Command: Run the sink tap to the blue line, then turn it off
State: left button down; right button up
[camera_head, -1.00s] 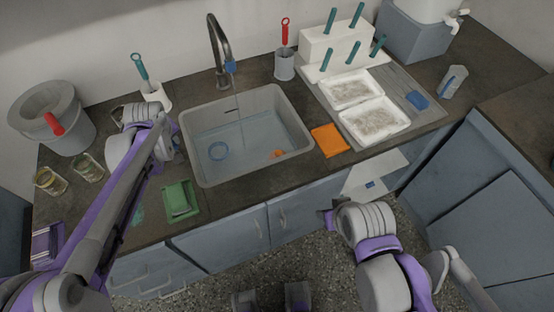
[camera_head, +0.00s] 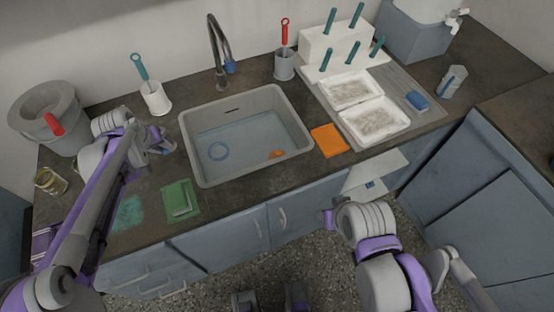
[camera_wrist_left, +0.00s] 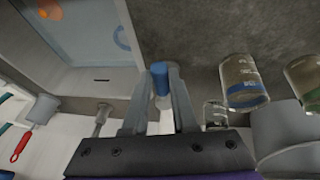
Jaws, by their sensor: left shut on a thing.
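The grey tap (camera_head: 218,50) stands behind the sink (camera_head: 187,150), with a blue part near its spout. I cannot make out a stream of water. Inside the sink are a blue ring (camera_head: 218,151) and an orange item (camera_head: 277,154). My left gripper (camera_head: 166,145) is left of the sink, apart from the tap. In the left wrist view its fingers are closed on a small blue cylinder (camera_wrist_left: 160,77). A glass beaker with a blue band (camera_wrist_left: 245,85) shows beside it. My right arm is at lower right; its jaws are not clear.
A white cup with a teal-handled brush (camera_head: 155,98) and a grey bucket (camera_head: 65,125) stand left. A glass jar (camera_head: 50,181) is by my left arm. White trays (camera_head: 375,138) are right.

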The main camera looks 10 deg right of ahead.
pick_arm(q)
jog(key=shift+w+a+r, duration=0.1)
jog(key=shift+a, duration=0.1)
jog(key=c, duration=0.6)
grip_release()
jog(key=shift+r, duration=0.1)
jog(key=p+v, duration=0.1)
jog(key=v, duration=0.9)
jog(key=shift+s+r, duration=0.25)
jog(key=s+d+f+m, duration=0.1)
jog(key=s+d+f, duration=0.1)
jog(key=s, duration=0.4)
jog(key=s+d+f+m+p, duration=0.1)
jog(key=s+d+f, duration=0.2)
jog(key=s, duration=0.4)
jog(key=s+d+f+p, duration=0.1)
jog(key=s+d+f, duration=0.1)
jog(key=s, duration=0.5)
jog(key=shift+d+f+m+t+y, duration=0.15)
jog(key=shift+d+m+t+y, duration=0.15)
jog(key=shift+m, duration=0.1)
